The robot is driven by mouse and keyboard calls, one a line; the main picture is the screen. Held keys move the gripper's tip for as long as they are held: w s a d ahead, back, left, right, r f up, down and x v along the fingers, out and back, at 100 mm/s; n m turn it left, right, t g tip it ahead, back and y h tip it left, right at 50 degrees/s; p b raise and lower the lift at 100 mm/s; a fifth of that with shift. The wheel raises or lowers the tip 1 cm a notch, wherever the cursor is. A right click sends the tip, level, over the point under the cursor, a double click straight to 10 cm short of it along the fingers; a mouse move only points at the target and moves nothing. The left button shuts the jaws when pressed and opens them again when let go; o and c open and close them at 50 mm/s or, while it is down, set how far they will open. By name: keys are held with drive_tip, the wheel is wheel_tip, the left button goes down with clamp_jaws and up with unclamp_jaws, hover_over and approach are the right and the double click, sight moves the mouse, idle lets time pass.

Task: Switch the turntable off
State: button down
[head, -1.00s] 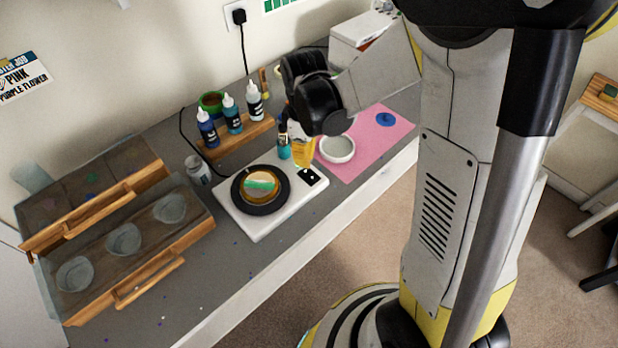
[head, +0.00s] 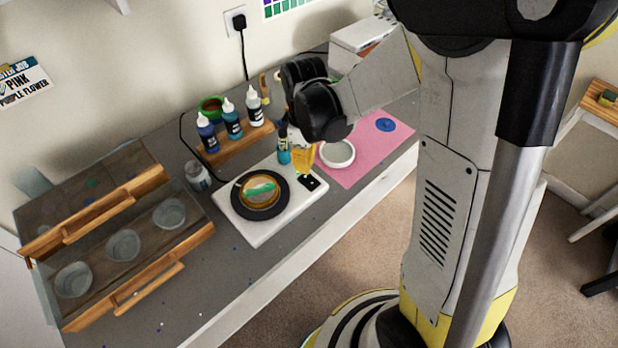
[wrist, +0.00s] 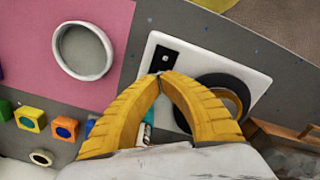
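The turntable (head: 236,222) is a white base with a round black platter (head: 262,212); a gold-rimmed disc with a green and white pattern (head: 260,189) lies on the platter. A small black switch panel (head: 311,183) sits on the base's right corner; it also shows in the wrist view (wrist: 165,56). My gripper (head: 302,172) is yellow and points down just beside the panel. In the wrist view its fingertips (wrist: 161,76) meet, shut with nothing visible between them, right at the panel's edge. Whether they touch the panel, I cannot tell.
A teal bottle (head: 284,152) stands behind the turntable near my gripper. Several dropper bottles (head: 232,122) stand on a wooden rack. A wooden-edged case with cups (head: 150,285) is at left.

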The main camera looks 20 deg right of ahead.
sight(305, 176)
drive_tip(key=shift+f+b, duration=1.6)
drive_tip(key=shift+f, duration=0.2)
idle(1.0)
drive_tip(key=shift+r, duration=0.15)
drive_tip(key=shift+r+p, duration=2.55)
drive_tip(key=shift+r, duration=0.85)
drive_tip(key=shift+s+r+m, duration=0.2)
drive_tip(key=shift+r+m, duration=0.1)
drive_tip(key=shift+r, duration=0.1)
drive_tip(key=s+r+m+t+b, duration=0.6)
drive_tip(key=s+m, duration=0.3)
drive_tip(key=s, duration=0.2)
drive_tip(key=shift+s+d+r+m+t, duration=0.25)
drive_tip(key=shift+r+m+t, duration=0.15)
drive_tip(key=shift+r+t, duration=0.1)
